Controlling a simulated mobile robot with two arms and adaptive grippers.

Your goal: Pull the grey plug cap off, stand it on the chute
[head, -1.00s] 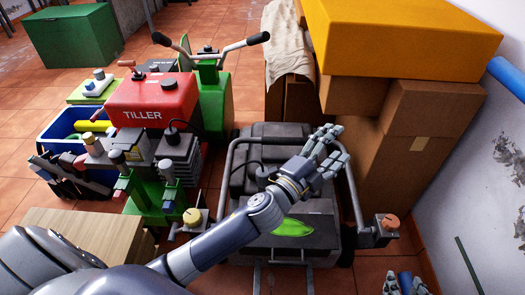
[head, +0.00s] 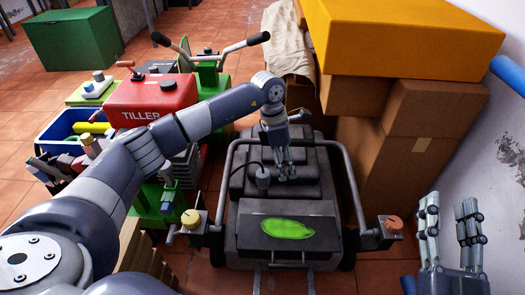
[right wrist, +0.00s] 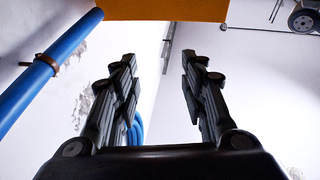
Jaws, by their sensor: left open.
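The grey plug cap (head: 263,180) sits on the dark engine of the mower, left of my left gripper, with a black cable running to it. My left gripper (head: 287,176) points down over the engine cover, open and apart from the cap. The sloping dark panel with a green leaf mark, which looks like the chute (head: 330,236), is at the front of the mower, below the cap in the picture. My right gripper (head: 452,222) is raised at the right, open and empty; its spread fingers show in the right wrist view (right wrist: 165,95).
A red tiller (head: 150,97) stands at the left, partly behind my left arm. The mower's tubular frame (head: 352,185) flanks the engine, with a yellow knob (head: 190,218) and an orange knob (head: 393,223) at its sides. Cardboard boxes (head: 430,115) stand at the right.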

